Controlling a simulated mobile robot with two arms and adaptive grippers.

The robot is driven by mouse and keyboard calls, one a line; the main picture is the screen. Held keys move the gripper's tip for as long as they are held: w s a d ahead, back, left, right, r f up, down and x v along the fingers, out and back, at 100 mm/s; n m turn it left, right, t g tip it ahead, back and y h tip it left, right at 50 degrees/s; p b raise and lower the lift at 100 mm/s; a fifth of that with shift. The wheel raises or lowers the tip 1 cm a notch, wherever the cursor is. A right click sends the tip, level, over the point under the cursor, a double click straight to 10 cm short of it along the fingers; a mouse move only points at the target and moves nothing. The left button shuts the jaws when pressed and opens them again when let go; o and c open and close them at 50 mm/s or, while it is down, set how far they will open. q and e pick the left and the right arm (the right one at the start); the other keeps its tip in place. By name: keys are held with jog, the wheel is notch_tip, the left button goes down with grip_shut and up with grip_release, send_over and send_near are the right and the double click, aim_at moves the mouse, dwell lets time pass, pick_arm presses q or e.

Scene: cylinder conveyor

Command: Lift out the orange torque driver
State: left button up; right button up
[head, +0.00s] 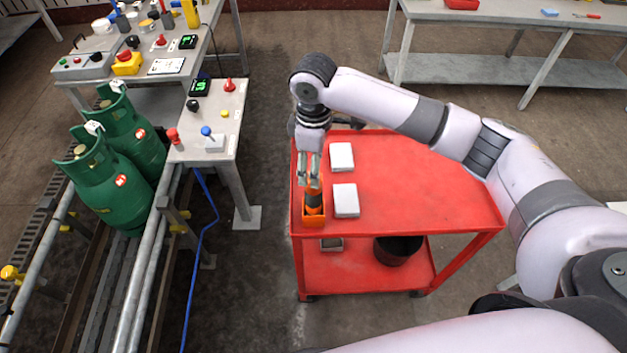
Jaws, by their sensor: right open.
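The orange torque driver (314,201) stands in a small orange holder (313,221) at the left front corner of the red cart (420,190). Its upper end is dark and partly hidden by the fingers. My right gripper (313,181) points down over the driver, with its open fingers at or just above the driver's top. I cannot tell whether the fingers touch it. My left gripper is not in the view.
Two white boxes lie on the cart, one (345,200) close right of the holder and one (342,156) behind. A dark bucket (397,249) sits on the lower shelf. A control stand (215,130) and green cylinders (110,190) on a conveyor are left. The cart's right half is clear.

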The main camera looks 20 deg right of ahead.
notch_tip(320, 180, down, 8)
jog(key=p, duration=0.1)
jog(key=shift+f, duration=0.25)
jog(key=shift+c, duration=0.4)
grip_shut()
jog(key=c, duration=0.5)
grip_release()
jog(key=c, duration=0.8)
jog(key=shift+w+r+p, duration=0.1)
jog(key=shift+r+p, duration=3.8)
jog(key=shift+p, duration=0.4)
